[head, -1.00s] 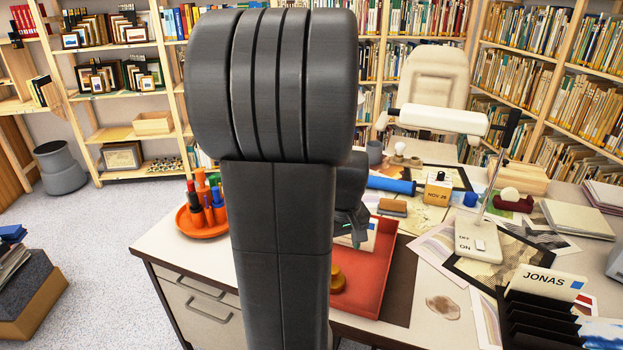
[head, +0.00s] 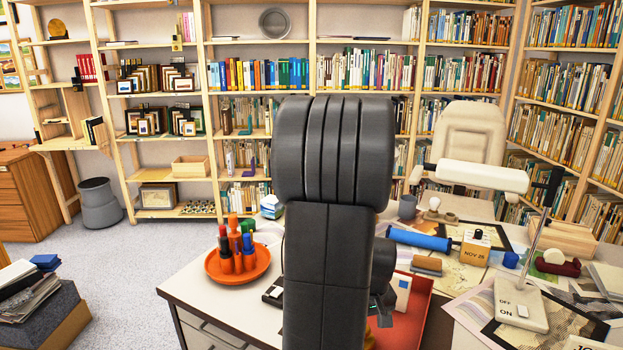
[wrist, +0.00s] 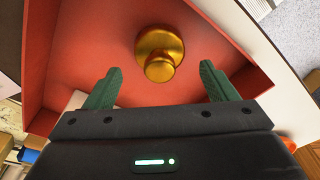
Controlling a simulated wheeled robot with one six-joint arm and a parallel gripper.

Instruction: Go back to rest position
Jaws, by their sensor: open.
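In the wrist view my gripper (wrist: 160,87) is open, its two green fingers spread apart with nothing between their tips. A round brass object with a knob (wrist: 160,52) lies in the red tray (wrist: 85,60), just beyond the fingers. In the head view my gripper (head: 384,305) is mostly hidden behind my own dark arm, over the red tray (head: 418,290). The arm stands upright in the middle of the picture.
An orange dish (head: 240,265) with bottles stands on the desk left of my arm. A blue roll (head: 420,240), a date block (head: 475,248) and a white lamp (head: 482,176) stand to the right. Bookshelves line the back.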

